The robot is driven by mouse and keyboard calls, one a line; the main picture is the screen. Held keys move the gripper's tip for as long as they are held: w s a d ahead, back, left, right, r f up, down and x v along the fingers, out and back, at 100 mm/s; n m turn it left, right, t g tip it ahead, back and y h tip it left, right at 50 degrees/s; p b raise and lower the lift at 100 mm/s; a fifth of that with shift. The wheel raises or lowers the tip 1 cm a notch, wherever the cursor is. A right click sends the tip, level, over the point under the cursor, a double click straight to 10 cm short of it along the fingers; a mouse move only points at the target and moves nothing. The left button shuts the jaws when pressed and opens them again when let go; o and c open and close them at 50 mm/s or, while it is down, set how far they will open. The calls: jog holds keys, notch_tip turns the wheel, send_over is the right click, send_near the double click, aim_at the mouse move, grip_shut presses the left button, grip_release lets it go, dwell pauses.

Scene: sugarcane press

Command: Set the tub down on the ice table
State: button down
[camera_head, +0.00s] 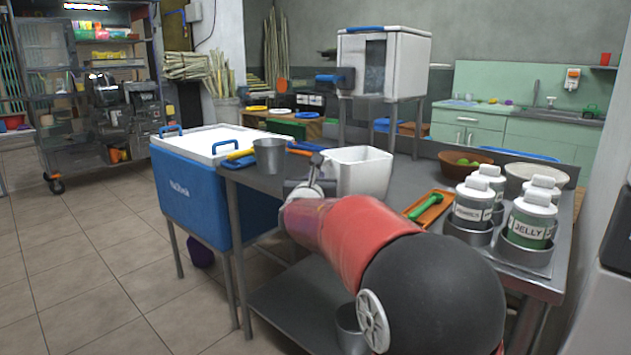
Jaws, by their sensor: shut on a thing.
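The white square tub (357,178) is upright with its open top showing, over the left part of the metal table (402,172). My gripper (317,176) is shut on the tub at its left side. My red and black arm reaches in from the lower right and hides part of the gripper and of the tub's lower side. I cannot tell whether the tub's base touches the table. No label marks which table is the ice table.
A grey metal cup (270,156) stands left of the tub, near a blue cooler (187,197) with a white lid. An orange tray (432,212) with a green-handled tool and several labelled jars (529,222) stand to the right. A white dispenser box (385,62) stands behind.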

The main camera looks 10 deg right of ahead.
jog(key=c, duration=1.4)
grip_release()
jog(key=shift+o, duration=0.2)
jog(key=b+v, duration=0.2)
jog(key=v, duration=1)
jog(key=s+d+f+m+g+h, duration=0.1)
jog(key=s+d+f+m+g, duration=0.35)
jog(key=s+m, duration=0.45)
jog(key=s+d+f+m+g, duration=0.4)
jog(key=s+d+m, duration=0.2)
jog(key=s+m, duration=0.35)
jog(key=s+a+f+m+g+y, duration=0.1)
jog(key=s+a+f+m+y, duration=0.2)
jog(key=s+m, duration=0.3)
jog(key=s+a+f+m+g+y, duration=0.2)
jog(key=s+a+f+m+y, duration=0.2)
jog(key=s+a+f+m, duration=0.1)
jog(key=s+f+m, duration=0.1)
jog(key=s+m, duration=0.1)
jog(key=shift+f+m, duration=0.25)
jog(key=shift+m, duration=0.1)
